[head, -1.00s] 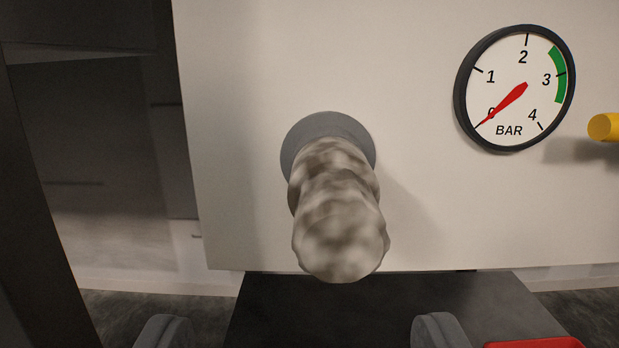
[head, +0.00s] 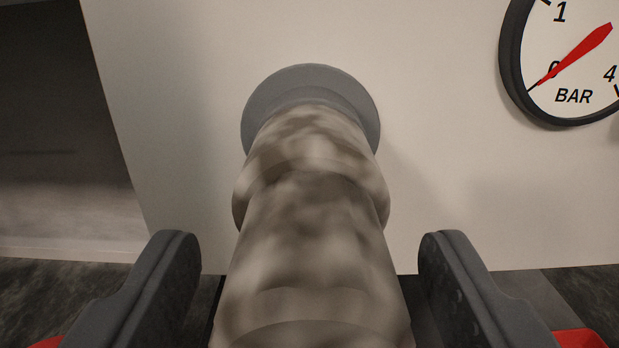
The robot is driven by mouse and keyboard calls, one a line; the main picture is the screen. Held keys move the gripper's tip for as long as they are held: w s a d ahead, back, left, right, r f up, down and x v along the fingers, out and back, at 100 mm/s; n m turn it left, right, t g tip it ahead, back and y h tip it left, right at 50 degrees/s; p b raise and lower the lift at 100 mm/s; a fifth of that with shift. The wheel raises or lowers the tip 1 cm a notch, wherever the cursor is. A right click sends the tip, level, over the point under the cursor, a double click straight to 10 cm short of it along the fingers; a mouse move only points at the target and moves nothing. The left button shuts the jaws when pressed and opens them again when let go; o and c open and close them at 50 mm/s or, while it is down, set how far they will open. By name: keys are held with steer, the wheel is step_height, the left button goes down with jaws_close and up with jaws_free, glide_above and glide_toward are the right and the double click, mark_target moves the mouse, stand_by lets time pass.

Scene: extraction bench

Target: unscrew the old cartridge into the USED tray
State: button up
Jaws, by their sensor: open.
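The old cartridge (head: 310,235) is a mottled grey-brown cylinder that sticks out from a round grey collar (head: 275,98) on the pale panel. It points toward me, and its near end runs to the bottom edge of the head view. My gripper (head: 310,262) is open, with one dark finger on each side of the cartridge. A gap shows between each finger and the cartridge. No tray can be made out as the USED tray; only red edges show at the bottom corners.
A pressure gauge (head: 570,60) marked BAR is on the panel (head: 440,130) at the upper right, its red needle near 0. A red edge (head: 578,338) shows at the bottom right, and another red piece (head: 48,342) at the bottom left. A dark surface lies below the panel.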

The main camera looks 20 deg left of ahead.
steer(key=shift+r+p, duration=0.1)
steer(key=shift+p, duration=0.2)
steer(key=m+p, duration=0.3)
steer(key=shift+r, duration=0.15)
steer(key=m+p, duration=0.2)
steer(key=m, duration=0.1)
steer(key=shift+p, duration=0.35)
steer(key=m, duration=0.3)
steer(key=m+p, duration=0.1)
steer(key=shift+f+m, duration=0.25)
steer(key=shift+m, duration=0.15)
steer(key=m, duration=0.4)
